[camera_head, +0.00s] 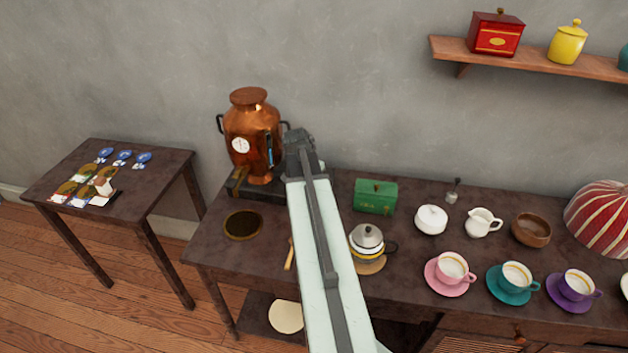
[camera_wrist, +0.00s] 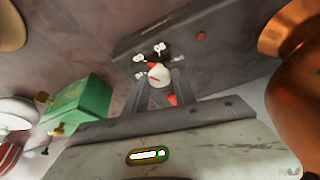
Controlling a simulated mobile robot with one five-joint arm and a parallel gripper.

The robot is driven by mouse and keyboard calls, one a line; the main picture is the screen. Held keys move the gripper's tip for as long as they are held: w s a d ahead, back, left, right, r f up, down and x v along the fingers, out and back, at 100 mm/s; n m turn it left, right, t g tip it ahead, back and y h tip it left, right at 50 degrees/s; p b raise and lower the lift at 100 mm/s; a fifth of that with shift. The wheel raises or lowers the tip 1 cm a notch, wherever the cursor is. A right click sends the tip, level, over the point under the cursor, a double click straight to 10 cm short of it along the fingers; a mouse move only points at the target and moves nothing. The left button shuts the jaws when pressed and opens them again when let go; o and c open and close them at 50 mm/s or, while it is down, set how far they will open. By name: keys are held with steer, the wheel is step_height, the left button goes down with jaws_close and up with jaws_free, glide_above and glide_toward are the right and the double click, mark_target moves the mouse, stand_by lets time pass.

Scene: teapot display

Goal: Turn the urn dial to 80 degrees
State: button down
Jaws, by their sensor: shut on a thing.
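The copper urn (camera_head: 252,115) stands on a dark base (camera_head: 262,188) at the back left of the long table, with a round white gauge on its front. In the wrist view its copper side (camera_wrist: 290,95) fills the right edge. The urn dial (camera_wrist: 158,76) shows there as a pale knob with red marks, with white markings on the dark panel beside it. My gripper (camera_wrist: 157,92) is shut on this knob. In the head view my gripper (camera_head: 299,143) is just right of the urn, and the dial is hidden. The dial's exact reading is too small to tell.
A green box (camera_head: 375,196) stands close to the right of my arm; it also shows in the wrist view (camera_wrist: 80,108). A kettle-like pot (camera_head: 367,238), a white lidded bowl (camera_head: 431,219) and several cups stand further right. A small side table (camera_head: 160,166) is at left.

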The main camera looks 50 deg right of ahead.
steer(key=shift+w+a, duration=0.1)
steer(key=shift+a, duration=0.15)
steer(key=c, duration=1)
jaws_free()
steer(key=shift+c, duration=0.2)
steer(key=shift+r+p, duration=0.25)
steer(key=shift+p, duration=0.05)
steer(key=w+p+v, duration=0.1)
steer(key=p+v, duration=0.5)
steer(key=v, duration=0.1)
steer(key=shift+s+p, duration=0.3)
steer(key=shift+s, duration=0.25)
steer(key=shift+r, duration=0.1)
